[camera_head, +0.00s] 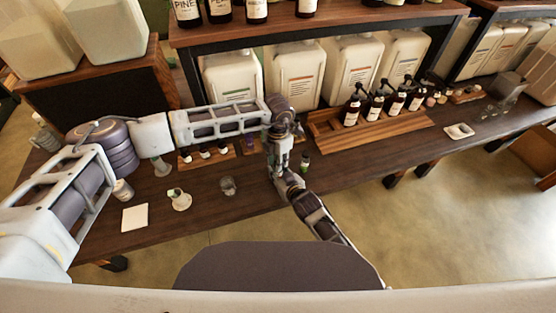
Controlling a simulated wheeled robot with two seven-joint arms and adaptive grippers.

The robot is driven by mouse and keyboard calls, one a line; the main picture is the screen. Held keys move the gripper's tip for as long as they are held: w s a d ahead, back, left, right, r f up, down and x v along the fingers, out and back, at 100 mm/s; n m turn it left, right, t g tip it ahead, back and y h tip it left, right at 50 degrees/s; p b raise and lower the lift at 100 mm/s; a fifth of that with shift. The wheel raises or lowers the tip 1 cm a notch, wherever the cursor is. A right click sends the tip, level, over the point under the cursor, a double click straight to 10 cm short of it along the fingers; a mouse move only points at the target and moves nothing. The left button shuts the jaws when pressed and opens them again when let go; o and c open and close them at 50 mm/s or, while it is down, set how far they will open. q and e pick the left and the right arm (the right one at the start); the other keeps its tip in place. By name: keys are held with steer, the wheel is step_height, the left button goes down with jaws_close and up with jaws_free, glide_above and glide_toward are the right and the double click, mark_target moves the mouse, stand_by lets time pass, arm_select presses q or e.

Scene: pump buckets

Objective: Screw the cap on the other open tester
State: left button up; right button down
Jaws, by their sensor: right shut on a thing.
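Several small dark tester bottles with white labels (205,152) stand on a wooden strip in the table's middle. A purple-labelled bottle (247,142) stands to their right. A small green-labelled bottle (304,161) is upright just right of my grippers. Another green-labelled bottle (174,193) is at a pale round dish at the front left. My left arm reaches across from the left, and its gripper (280,130) is crowded against my right gripper (273,152). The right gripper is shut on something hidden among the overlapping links. The left fingers and any cap cannot be made out.
A clear glass (227,186) and a white square (135,217) are on the table's front left. A wooden tray (400,126) with pump bottles (351,110) stands at right. Large white jugs (294,76) line the back under a shelf (230,34).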

arm_select(q)
jaws_close()
steer(key=o, duration=0.9)
jaws_free()
steer(key=shift+c, duration=0.2)
steer(key=shift+r, duration=0.1)
step_height(320, 180, up, 12)
arm_select(e)
steer(key=c, duration=1)
jaws_free()
steer(key=shift+c, duration=0.2)
steer(key=shift+s, duration=0.1)
steer(key=v, duration=1.1)
steer(key=shift+s+d+r, duration=0.2)
steer(key=shift+s+r, duration=0.05)
